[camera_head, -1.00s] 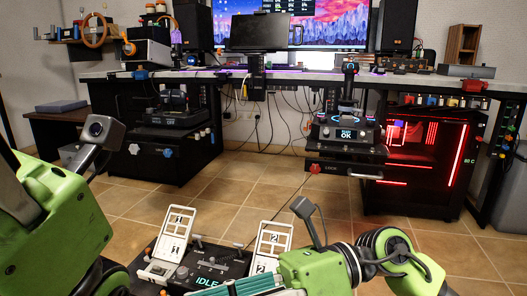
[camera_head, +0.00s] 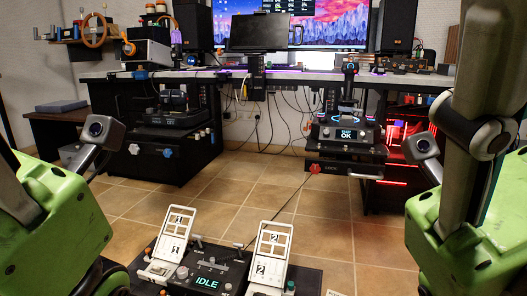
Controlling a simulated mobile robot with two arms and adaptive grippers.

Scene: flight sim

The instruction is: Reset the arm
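My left arm, green with a dark grey link, stands folded at the left edge of the head view. My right arm stands at the right edge in a similar, roughly mirrored pose. Neither gripper's fingers show in the head view.
A desk (camera_head: 290,77) with a wide monitor (camera_head: 330,30) stands across the back. A joystick unit (camera_head: 346,131) sits on a mount under it, its screen reading OK. A throttle unit (camera_head: 173,105) is at left. Tiled floor (camera_head: 230,190) is open ahead.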

